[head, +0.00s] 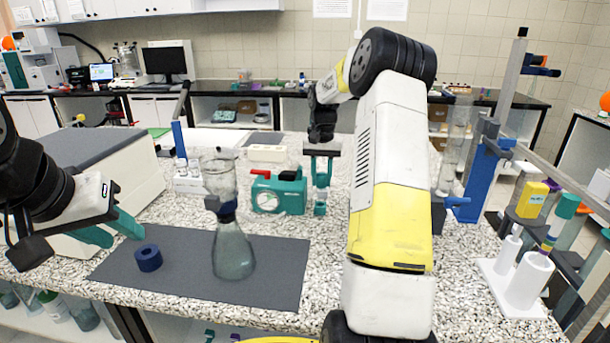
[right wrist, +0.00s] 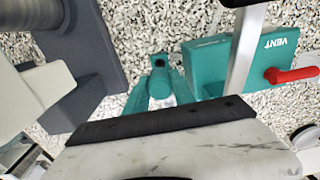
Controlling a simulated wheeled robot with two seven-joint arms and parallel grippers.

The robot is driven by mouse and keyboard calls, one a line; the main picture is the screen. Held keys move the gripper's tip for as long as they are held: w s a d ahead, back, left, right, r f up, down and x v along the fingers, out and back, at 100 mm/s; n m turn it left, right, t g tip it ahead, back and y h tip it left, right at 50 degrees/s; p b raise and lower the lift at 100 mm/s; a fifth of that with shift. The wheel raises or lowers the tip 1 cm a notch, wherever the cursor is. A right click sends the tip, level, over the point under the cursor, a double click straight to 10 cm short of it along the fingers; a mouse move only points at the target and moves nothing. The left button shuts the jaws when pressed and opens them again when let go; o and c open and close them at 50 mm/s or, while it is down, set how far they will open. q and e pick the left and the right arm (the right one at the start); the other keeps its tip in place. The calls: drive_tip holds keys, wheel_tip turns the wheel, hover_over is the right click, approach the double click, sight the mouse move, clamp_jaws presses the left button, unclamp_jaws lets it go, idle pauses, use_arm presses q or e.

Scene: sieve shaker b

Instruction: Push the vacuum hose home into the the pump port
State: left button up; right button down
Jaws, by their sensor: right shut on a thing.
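The teal pump (head: 279,192) stands behind the dark mat, with a round gauge and a red lever. In the right wrist view the pump (right wrist: 215,62) shows a VENT label beside its red lever (right wrist: 291,74). My right gripper (head: 321,205) points down just right of the pump. In the right wrist view its teal fingers (right wrist: 160,92) are closed around a small piece with a dark round end, seemingly the vacuum hose's end. The rest of the hose and the pump port cannot be made out. My left gripper (head: 112,233) is open and empty near the mat's left edge.
A flask (head: 233,252) with a dark stopper and glass funnel stands on the dark mat (head: 275,282), near a blue ring (head: 148,258). A blue stand (head: 479,180) is at right. A beige grey-topped box (head: 95,165) stands at left. The mat's right part is clear.

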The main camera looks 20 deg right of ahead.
drive_tip(key=shift+f, duration=2.75)
drive_tip(key=shift+f, duration=0.35)
drive_tip(key=c, duration=1)
unclamp_jaws()
wheel_tip(320, 180, up, 8)
drive_tip(key=shift+f, duration=0.1)
drive_tip(key=shift+s, duration=0.1)
